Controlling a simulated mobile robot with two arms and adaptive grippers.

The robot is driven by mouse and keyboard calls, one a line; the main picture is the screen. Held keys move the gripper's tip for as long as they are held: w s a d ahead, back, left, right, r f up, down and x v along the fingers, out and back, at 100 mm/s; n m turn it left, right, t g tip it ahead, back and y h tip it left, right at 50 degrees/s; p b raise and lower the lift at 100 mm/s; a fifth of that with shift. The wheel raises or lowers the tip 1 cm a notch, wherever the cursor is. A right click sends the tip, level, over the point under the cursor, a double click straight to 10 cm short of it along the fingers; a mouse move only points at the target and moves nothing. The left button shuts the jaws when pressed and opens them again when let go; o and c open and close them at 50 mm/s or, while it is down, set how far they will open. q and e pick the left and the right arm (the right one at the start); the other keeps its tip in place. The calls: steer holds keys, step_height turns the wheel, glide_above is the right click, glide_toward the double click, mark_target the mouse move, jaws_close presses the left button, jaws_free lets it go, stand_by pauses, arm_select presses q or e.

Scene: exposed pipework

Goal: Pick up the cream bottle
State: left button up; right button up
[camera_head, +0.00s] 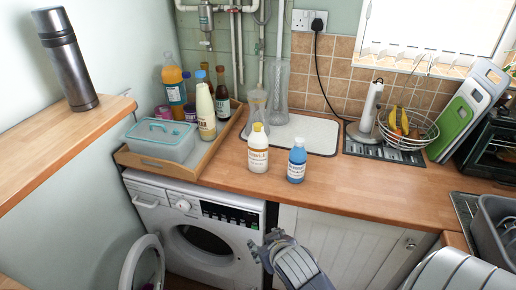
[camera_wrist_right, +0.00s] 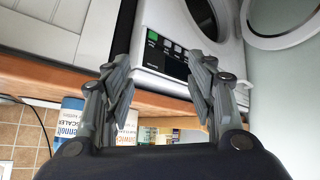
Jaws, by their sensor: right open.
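The cream bottle (camera_head: 258,149) has a yellow cap and stands upright near the front of the wooden counter. A blue bottle (camera_head: 297,160) with a pale cap stands just to its right. My right gripper (camera_head: 263,246) is below and in front of the counter edge, apart from both bottles. In the right wrist view, which is upside down, its fingers (camera_wrist_right: 163,85) are spread with nothing between them. There the cream bottle (camera_wrist_right: 127,126) is partly hidden by a finger, and the blue bottle (camera_wrist_right: 73,122) is beside it. My left gripper is not in view.
A wooden tray (camera_head: 177,167) with a lidded box and several bottles stands at the left. Behind are a glass carafe (camera_head: 256,104) and a white mat (camera_head: 318,128). The washing machine door (camera_head: 146,262) hangs open below. The counter right of the blue bottle is clear.

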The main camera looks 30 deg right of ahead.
steer(key=w+d+r+m+t+h, duration=0.35)
steer(key=w+d+r, duration=0.35)
steer(key=w+r, duration=0.35)
steer(key=t+h, duration=0.1)
steer(key=t, duration=0.3)
glide_toward(259, 128)
steer(key=f, duration=0.1)
steer(key=shift+t+h, duration=0.25)
steer(key=p+x, duration=0.1)
steer(key=x, duration=0.5)
steer(key=shift+a, duration=0.1)
steer(key=shift+r+p+x, duration=0.2)
steer(key=shift+p+x, duration=0.95)
steer(key=shift+x, duration=1.15)
steer(key=shift+w+d+f, duration=0.1)
steer(key=shift+w+d, duration=0.15)
steer(key=shift+w, duration=0.25)
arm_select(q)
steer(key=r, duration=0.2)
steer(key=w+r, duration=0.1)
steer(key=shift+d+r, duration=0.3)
arm_select(e)
steer(key=shift+s, duration=0.1)
jaws_close()
